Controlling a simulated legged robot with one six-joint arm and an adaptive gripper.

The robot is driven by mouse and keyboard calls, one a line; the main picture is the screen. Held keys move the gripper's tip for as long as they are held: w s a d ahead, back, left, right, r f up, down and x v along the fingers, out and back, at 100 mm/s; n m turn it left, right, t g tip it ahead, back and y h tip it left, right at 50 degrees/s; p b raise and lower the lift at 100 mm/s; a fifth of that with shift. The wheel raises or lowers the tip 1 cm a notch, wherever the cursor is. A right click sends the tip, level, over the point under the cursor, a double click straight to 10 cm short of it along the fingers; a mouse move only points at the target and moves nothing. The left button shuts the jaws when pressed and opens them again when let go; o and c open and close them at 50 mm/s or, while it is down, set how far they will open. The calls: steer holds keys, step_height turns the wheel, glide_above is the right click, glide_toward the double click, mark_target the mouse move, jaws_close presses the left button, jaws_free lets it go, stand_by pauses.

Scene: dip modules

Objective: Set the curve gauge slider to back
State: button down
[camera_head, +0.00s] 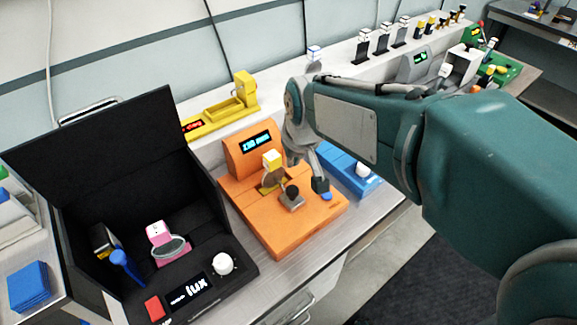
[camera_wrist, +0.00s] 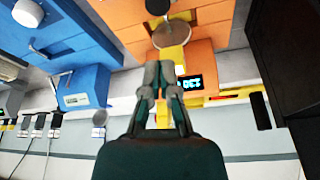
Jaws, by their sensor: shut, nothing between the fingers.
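An orange module (camera_head: 305,225) with a lit display (camera_head: 255,142) stands mid-table in the head view; I take it to be the curve gauge, but cannot read a label. It carries a yellow block (camera_head: 272,160), a round disc, and a dark knob (camera_head: 292,192) on a small grey plate. The wrist view shows the yellow block (camera_wrist: 174,57), disc (camera_wrist: 164,36) and display (camera_wrist: 189,83) upside down. My gripper (camera_wrist: 160,72) is shut and empty, its tips overlapping the yellow block's edge in that view. Contact cannot be told. My arm hides part of the module's right side.
A black open case (camera_head: 225,290) with a white knob (camera_head: 224,263) stands close on the left. A blue module (camera_head: 345,170) stands on the right, also in the wrist view (camera_wrist: 83,88). A yellow device (camera_head: 225,110) lies behind. Bare table edge shows in front.

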mark_target(298, 196)
stand_by(0.3)
steer(key=x, duration=1)
steer(key=s, duration=0.1)
steer(key=s+d, duration=0.2)
steer(key=s, duration=0.1)
steer(key=shift+d, duration=0.25)
steer(key=shift+s+d, duration=0.15)
steer(key=shift+d, duration=0.25)
steer(key=shift+a, duration=0.1)
